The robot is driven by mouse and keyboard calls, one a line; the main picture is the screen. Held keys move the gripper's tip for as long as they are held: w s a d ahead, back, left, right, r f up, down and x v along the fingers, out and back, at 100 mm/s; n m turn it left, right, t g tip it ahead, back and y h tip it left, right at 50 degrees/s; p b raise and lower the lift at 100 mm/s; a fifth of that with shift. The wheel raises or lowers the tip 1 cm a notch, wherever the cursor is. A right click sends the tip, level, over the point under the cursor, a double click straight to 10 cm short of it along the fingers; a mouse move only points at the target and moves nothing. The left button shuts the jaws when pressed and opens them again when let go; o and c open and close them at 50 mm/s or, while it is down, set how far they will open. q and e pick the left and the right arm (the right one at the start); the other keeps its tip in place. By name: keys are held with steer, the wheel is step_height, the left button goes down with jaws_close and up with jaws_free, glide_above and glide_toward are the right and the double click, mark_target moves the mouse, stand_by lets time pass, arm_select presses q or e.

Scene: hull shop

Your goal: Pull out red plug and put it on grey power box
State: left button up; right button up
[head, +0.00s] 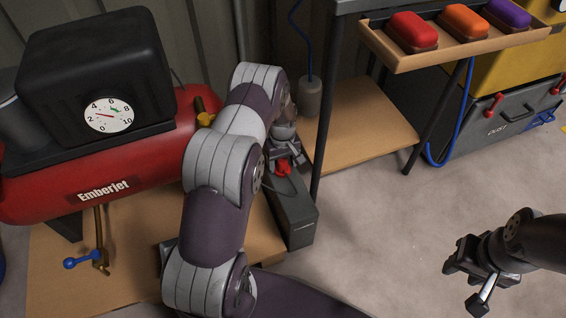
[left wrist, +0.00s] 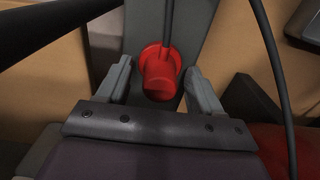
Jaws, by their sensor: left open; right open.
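The red plug (head: 283,168) is on top of the long grey power box (head: 298,222), low beside the compressor. Whether it is seated in a socket I cannot tell. In the left wrist view the red plug (left wrist: 161,78) stands between my left fingers, with a thin dark cable at its far side. My left gripper (left wrist: 160,88) is open, one finger on each side of the plug, with a visible gap on both sides. In the head view my left gripper (head: 284,158) partly hides the plug. My right gripper (head: 466,280) is open and empty over the floor.
A red compressor (head: 150,155) with a black housing and gauge stands left of my left arm. A bench leg (head: 322,130) rises close behind the power box. A wooden tray (head: 455,40) holds red, orange and purple blocks.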

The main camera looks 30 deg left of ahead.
mark_target(283, 160)
arm_select(q)
jaws_close()
steer(key=shift+r+p, duration=2.6)
steer(key=shift+r, duration=0.4)
